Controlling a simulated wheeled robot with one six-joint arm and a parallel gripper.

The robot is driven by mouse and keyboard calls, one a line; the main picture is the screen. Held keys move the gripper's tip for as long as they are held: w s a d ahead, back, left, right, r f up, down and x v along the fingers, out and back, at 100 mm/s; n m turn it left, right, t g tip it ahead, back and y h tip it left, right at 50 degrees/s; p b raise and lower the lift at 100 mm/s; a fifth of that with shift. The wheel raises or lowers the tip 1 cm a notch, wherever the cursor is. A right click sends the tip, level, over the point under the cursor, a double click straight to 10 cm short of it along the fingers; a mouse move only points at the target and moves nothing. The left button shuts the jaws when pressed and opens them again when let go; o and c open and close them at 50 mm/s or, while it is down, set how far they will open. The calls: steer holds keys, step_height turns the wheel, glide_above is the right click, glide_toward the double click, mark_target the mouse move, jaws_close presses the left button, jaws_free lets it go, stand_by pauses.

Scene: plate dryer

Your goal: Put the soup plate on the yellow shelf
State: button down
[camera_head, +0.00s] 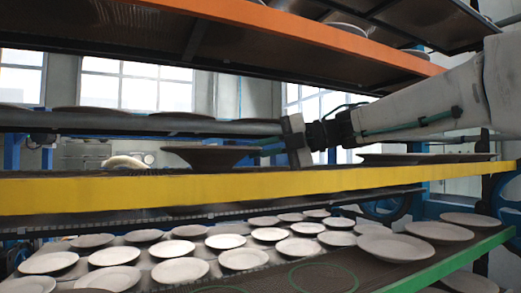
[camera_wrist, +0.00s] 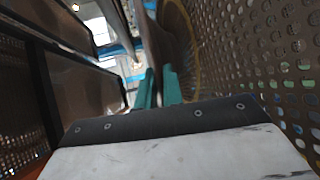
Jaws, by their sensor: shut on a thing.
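The soup plate (camera_head: 205,155) is a dark brown, wide-rimmed dish, upright and level, at the middle left of the head view. My gripper (camera_head: 268,146) comes in from the right with teal fingers and is shut on the plate's right rim. The yellow shelf (camera_head: 150,192) has a yellow front edge; the plate's base is at or just above its surface, and I cannot tell if they touch. In the wrist view the plate (camera_wrist: 182,40) stands sideways beyond the fingers (camera_wrist: 158,88), close beside the perforated shelf surface (camera_wrist: 262,60) on the right.
Flat plates (camera_head: 395,158) sit on the yellow shelf to the right, behind my forearm. An orange shelf (camera_head: 290,27) hangs above, and a grey shelf edge (camera_head: 130,122) runs behind the plate. Below, the green shelf (camera_head: 450,262) carries several pale plates and green ring marks (camera_head: 323,277).

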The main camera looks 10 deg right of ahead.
steer(key=c, duration=1.5)
jaws_free()
steer(key=v, duration=1.2)
steer(key=shift+s, duration=0.1)
